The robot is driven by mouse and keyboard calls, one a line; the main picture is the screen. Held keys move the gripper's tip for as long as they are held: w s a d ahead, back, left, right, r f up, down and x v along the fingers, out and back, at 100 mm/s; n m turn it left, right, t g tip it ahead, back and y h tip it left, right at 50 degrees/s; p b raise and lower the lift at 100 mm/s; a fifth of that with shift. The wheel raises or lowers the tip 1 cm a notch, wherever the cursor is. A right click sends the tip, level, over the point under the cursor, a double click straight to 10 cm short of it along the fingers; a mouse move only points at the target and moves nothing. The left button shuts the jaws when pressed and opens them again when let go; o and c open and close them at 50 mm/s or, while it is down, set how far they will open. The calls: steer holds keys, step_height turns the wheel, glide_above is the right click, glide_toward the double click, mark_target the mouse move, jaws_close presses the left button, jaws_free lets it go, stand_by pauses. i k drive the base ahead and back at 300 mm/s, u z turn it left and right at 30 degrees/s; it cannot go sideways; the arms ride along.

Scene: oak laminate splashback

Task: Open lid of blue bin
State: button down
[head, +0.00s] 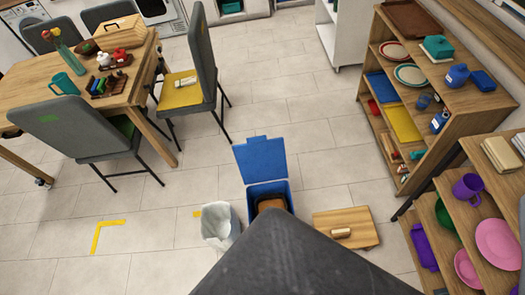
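The blue bin (286,188) stands on the tiled floor near the lower middle of the head view. Its blue lid (260,159) is raised, standing up at the bin's far side, so the bin's mouth is open. A brown thing (271,204) shows inside the bin. A dark grey part of my own body covers the bottom middle of the view and hides the bin's near lower part. My gripper's fingers do not show.
A pale bin (219,222) stands just left of the blue bin. A low wooden stand (349,222) is at right. Wooden shelves (443,97) line the right side. A table (40,83) with grey chairs (88,128) is at left. Floor beyond the bin is clear.

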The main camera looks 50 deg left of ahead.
mark_target(261, 160)
steer(key=u, duration=0.5)
steer(key=i, duration=1.15)
steer(key=z, duration=0.45)
